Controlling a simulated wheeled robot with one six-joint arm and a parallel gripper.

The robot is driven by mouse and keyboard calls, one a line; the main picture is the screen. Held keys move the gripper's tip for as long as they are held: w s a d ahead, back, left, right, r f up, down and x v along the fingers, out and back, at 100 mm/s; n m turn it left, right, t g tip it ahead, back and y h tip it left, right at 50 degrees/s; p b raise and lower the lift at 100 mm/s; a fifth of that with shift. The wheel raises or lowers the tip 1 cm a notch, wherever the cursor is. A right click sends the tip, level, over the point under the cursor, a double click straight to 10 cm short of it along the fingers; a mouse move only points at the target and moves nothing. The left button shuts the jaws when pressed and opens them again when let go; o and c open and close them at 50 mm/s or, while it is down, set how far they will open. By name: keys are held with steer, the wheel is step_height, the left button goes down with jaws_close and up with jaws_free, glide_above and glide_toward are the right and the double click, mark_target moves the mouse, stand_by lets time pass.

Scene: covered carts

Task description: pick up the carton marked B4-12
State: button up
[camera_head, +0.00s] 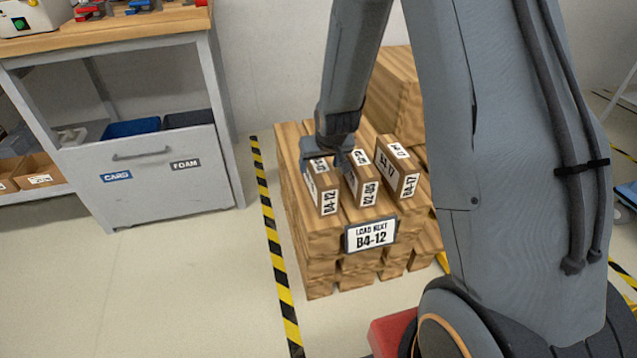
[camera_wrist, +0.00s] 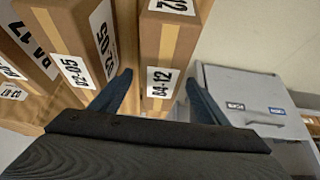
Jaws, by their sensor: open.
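The carton marked B4-12 (camera_head: 322,193) is a brown box with white labels and a tan tape strip. It stands leftmost in a row of cartons on a wooden stack. In the wrist view the B4-12 carton (camera_wrist: 168,48) lies ahead, between the lines of my two fingers. My gripper (camera_head: 331,160) is over the far part of this carton and hides some of its top. In the wrist view my gripper (camera_wrist: 158,80) is open, one finger on each side of the carton's end. I cannot tell whether the fingers touch it.
A carton that reads 02-05 (camera_head: 364,187) stands close right of it, also seen in the wrist view (camera_wrist: 72,40). A B4-17 carton (camera_head: 399,168) is further right. A sign (camera_head: 371,236) reads "LOAD NEXT B4-12". A grey cabinet (camera_head: 150,175) stands left, beyond striped floor tape.

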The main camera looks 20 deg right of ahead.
steer(key=shift+b+x, duration=0.6)
steer(key=shift+x, duration=1.95)
steer(key=shift+s+a+f, duration=0.1)
steer(key=shift+f, duration=0.2)
steer(key=c, duration=1.6)
jaws_close()
steer(key=shift+r, duration=0.15)
